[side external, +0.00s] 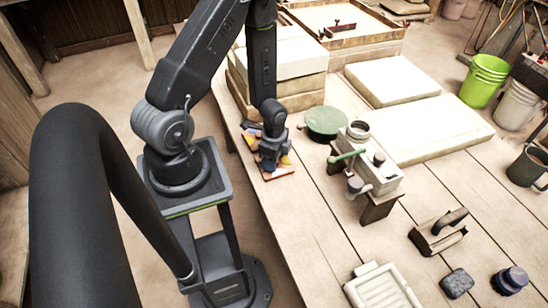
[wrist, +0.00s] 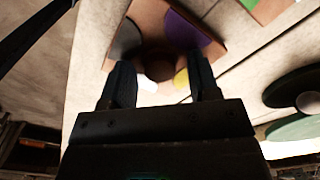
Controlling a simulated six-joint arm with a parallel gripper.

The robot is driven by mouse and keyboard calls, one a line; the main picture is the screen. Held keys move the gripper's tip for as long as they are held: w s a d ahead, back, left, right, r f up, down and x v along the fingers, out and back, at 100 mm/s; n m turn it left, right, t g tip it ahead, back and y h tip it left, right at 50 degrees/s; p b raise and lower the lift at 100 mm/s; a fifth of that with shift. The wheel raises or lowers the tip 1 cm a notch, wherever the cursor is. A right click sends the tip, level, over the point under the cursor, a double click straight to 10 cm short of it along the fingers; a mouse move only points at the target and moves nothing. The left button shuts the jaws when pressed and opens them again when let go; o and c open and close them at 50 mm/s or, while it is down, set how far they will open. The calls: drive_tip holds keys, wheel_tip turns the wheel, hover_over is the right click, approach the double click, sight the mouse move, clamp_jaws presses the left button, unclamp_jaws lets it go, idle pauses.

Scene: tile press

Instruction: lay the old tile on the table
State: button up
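A terracotta-brown tile (wrist: 150,22) with purple, dark grey and yellow patches lies beyond my fingers in the wrist view. In the side view, part of this patterned tile (side external: 279,173) shows on the table (side external: 303,205), below my gripper (side external: 270,160). In the wrist view my gripper (wrist: 161,84) has its two fingers apart, with the tile's lower part seen between them. I see no contact between fingers and tile. A dark brown round shape shows there, partly in shadow. My gripper hides much of the tile in the side view.
More colourful pieces (side external: 251,136) lie just behind my gripper. Pale slabs (side external: 425,127) lie farther back. The planks in front of the tile are clear.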

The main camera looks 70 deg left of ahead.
drive_tip(key=shift+r, duration=0.15)
drive_tip(key=w+d+r+n+t, duration=0.15)
drive_tip(key=d+r, duration=0.25)
drive_tip(key=r, duration=0.9)
drive_tip(key=d+r+n+t, duration=0.2)
drive_tip(key=d+r+n, duration=0.1)
drive_tip(key=r, duration=1)
drive_tip(key=s+d+r+n+t, duration=0.2)
drive_tip(key=s+d+r+n, duration=0.2)
drive_tip(key=r, duration=0.6)
drive_tip(key=s+d, duration=0.2)
drive_tip(key=d, duration=0.1)
drive_tip(key=shift+s, duration=0.35)
